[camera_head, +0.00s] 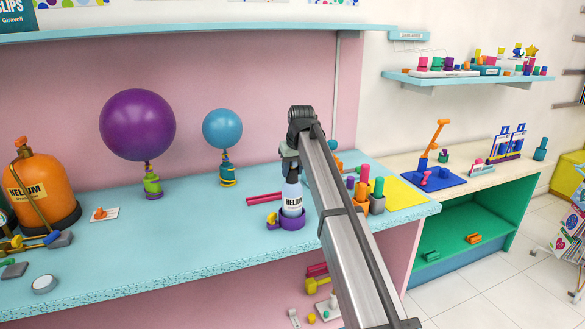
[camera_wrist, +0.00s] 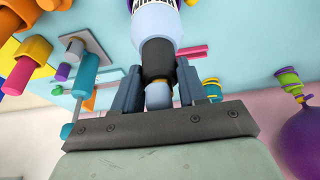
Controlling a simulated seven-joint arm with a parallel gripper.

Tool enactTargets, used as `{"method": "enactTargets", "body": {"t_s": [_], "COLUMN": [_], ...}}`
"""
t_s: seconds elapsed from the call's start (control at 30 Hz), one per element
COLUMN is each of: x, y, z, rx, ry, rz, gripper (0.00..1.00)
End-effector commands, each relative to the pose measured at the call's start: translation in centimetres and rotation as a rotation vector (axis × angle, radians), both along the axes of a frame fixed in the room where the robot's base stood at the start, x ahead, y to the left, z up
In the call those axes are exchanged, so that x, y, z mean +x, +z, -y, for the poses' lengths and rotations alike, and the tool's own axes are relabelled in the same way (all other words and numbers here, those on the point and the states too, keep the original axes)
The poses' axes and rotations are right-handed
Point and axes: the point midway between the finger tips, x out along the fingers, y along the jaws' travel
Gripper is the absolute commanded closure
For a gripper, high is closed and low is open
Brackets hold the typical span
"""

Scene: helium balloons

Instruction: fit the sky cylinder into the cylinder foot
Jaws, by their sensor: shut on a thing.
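The sky cylinder (camera_head: 292,198) is pale blue with a white HELIUM label and stands upright on the counter's right part. Its lower end is at the purple cylinder foot (camera_head: 288,224), a low round holder. The bottom edge is at the foot's rim; I cannot tell whether it is fully seated. My gripper (camera_head: 290,160) is above it, shut on its top. In the wrist view my gripper (camera_wrist: 158,85) has a finger on each side of the dark neck, and the cylinder (camera_wrist: 155,22) extends away from it. My arm hides part of the right side.
A yellow piece (camera_head: 271,218) sits at the foot's left. Pink sticks (camera_head: 264,198) lie behind it. A block with colourful pegs (camera_head: 376,203) stands close on the right. A blue balloon (camera_head: 222,129) and a purple balloon (camera_head: 137,125) float to the left. The counter's front middle is clear.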

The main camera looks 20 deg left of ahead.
Motion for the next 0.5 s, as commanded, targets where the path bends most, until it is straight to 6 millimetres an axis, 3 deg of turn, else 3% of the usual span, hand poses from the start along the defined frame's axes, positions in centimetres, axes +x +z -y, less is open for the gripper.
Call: {"method": "enactTargets", "body": {"t_s": [0.5], "x": [0.04], "y": [-0.78], "z": [-0.04], "rx": [0.002], "ry": [0.0], "rz": [0.002], "gripper": [1.0]}}
